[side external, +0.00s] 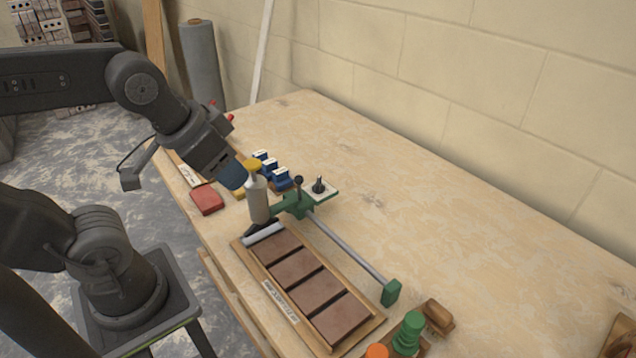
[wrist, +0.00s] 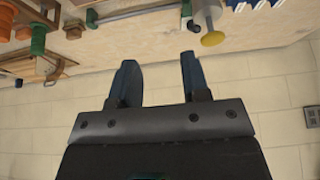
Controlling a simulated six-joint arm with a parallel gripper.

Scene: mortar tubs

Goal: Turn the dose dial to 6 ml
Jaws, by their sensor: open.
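A dark knob (side external: 319,186), which looks like the dose dial, stands on a pale square plate (side external: 328,194) beside the green carriage (side external: 290,206). Its markings are too small to read. A grey-white cylinder (side external: 257,200) with a yellow cap (side external: 253,165) stands upright by the carriage; the yellow cap also shows in the wrist view (wrist: 213,39). My gripper (side external: 232,176) is just left of the cylinder in the side view, and I cannot tell whether it touches it. In the wrist view my gripper (wrist: 159,60) is open with nothing between its fingers.
A wooden tray (side external: 376,322) of brown slabs lies in front of the carriage, with a grey rail (side external: 350,247) alongside. Green and orange pieces stand at the front edge.

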